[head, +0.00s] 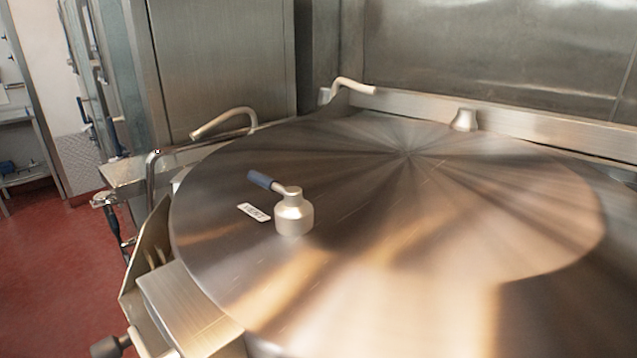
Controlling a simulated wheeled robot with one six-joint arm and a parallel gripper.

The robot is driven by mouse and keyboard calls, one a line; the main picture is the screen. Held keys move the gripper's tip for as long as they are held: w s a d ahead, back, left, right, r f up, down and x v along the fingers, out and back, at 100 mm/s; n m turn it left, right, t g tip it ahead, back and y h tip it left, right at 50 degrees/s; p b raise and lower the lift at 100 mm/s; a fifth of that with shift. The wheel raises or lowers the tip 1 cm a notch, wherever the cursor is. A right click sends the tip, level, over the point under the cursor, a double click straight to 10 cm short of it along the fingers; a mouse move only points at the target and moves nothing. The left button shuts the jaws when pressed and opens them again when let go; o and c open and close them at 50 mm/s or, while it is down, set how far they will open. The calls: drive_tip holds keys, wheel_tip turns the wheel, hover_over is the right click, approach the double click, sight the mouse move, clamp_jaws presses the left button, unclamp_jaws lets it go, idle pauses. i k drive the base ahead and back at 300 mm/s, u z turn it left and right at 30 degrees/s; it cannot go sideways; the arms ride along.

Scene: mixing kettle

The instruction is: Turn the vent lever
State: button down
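The vent lever (264,181) is a short arm with a blue grip on top of a round metal vent post (293,215). It points to the back left in the head view. The post stands on the left part of the large round steel kettle lid (400,220), which lies flat and shut. A small white label (254,212) with dark lettering, too small to read surely, lies on the lid just left of the post. My gripper is not in view, and nothing touches the lever.
A curved handle (225,122) rises at the lid's back left edge, with a pale bent spout (352,86) behind. A small metal knob (464,119) stands on the back ledge. Steel walls close off the back. Red floor (50,260) is open at left. Space above the lid is clear.

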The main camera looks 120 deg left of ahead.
sight(293, 195)
drive_tip(key=z, duration=0.4)
drive_tip(key=i, duration=0.8)
drive_tip(key=u, duration=4.4)
